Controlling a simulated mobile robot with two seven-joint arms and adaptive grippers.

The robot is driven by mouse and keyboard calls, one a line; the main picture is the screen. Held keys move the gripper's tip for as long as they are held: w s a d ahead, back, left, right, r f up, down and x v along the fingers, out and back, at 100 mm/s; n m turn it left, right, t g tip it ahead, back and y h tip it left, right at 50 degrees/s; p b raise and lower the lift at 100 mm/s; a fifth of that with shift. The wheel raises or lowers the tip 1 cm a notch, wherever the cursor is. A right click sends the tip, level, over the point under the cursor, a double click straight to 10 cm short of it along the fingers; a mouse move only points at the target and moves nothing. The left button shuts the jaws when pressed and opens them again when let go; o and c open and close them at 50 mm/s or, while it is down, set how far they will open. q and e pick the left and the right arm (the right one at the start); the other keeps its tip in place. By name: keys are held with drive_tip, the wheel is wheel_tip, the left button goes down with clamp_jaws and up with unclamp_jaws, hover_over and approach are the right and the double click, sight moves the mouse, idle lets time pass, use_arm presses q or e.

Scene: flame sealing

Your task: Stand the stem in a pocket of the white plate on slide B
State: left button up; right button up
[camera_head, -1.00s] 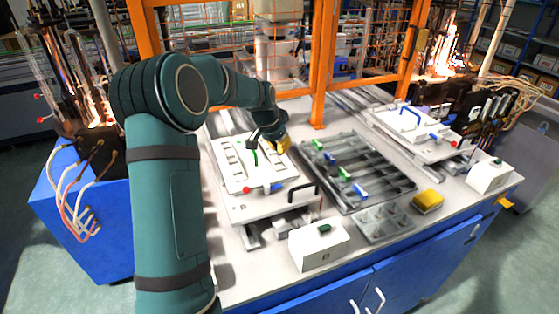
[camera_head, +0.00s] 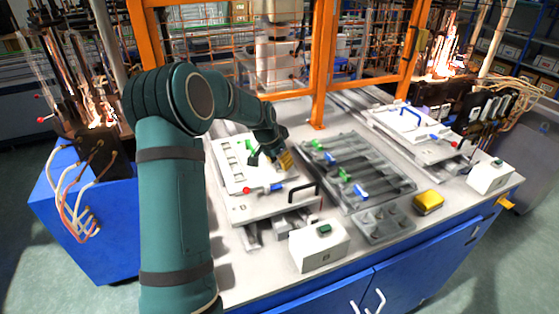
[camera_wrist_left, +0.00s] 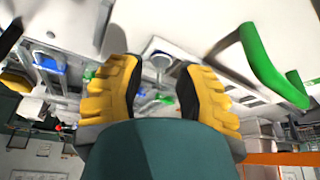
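A white plate (camera_head: 228,178) with pockets lies on the left slide, under and beside my left gripper (camera_head: 286,160). A second white plate (camera_head: 398,123), with a blue handle, is on the right slide. I cannot tell which slide is B. My left gripper is over the near plate's right edge. In the left wrist view, its two yellow fingers (camera_wrist_left: 157,92) stand apart, with a gap between them. Small pale and green parts show in the gap, but I cannot tell whether one is the stem. No stem shows clearly in a pocket. My right gripper is out of view.
A grey tray (camera_head: 383,174) with several green and blue pieces lies right of the plate. A small grey tray (camera_head: 384,226), a yellow block (camera_head: 428,202) and a white button box (camera_head: 319,246) are near the front. Orange posts (camera_head: 321,70) stand behind. A green handle (camera_wrist_left: 265,65) rises beside the fingers.

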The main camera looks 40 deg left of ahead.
use_arm(q)
drive_tip(key=v, duration=1.2)
idle(0.6)
